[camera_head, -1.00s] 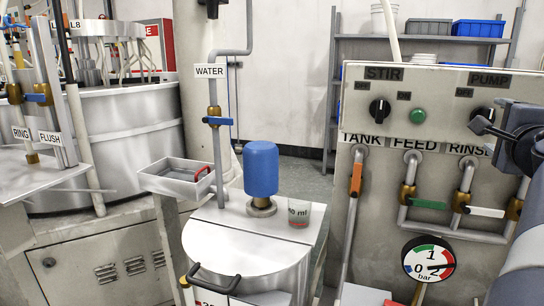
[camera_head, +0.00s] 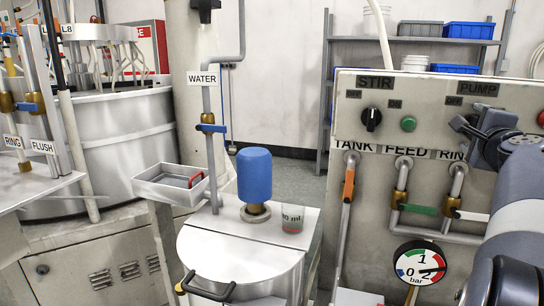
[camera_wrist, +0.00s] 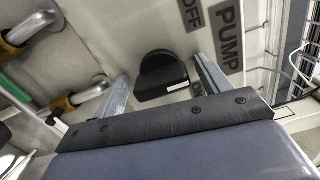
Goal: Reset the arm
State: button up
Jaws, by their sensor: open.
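My gripper (camera_head: 474,132) is in front of the right part of the grey control panel (camera_head: 345,105) in the head view, just under the PUMP label (camera_head: 478,88). In the wrist view my gripper (camera_wrist: 161,68) is open, with one finger on each side of the black pump knob (camera_wrist: 160,76). Gaps show between the knob and both fingers there. The knob has a white mark and sits near the OFF and PUMP labels. In the head view the knob is hidden behind my gripper.
Pipes with an orange handle (camera_head: 349,184), a green handle (camera_head: 418,209) and a pressure gauge (camera_head: 420,263) are below the panel labels.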

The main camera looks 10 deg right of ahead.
jog(key=m+p, duration=0.1)
jog(key=m, duration=0.1)
jog(key=m+p, duration=0.1)
jog(key=p, duration=0.1)
jog(key=m+p, duration=0.2)
jog(key=shift+r+m, duration=0.3)
jog(key=m+p, duration=0.4)
jog(key=p, duration=0.1)
jog(key=shift+m, duration=0.4)
jog(key=shift+s+a+f, duration=0.1)
jog(key=shift+s, duration=0.1)
jog(key=v, duration=0.9)
jog(key=shift+s+a+b, duration=0.15)
jog(key=shift+s+b, duration=0.2)
jog(key=shift+b, duration=0.05)
jog(key=shift+a, duration=0.1)
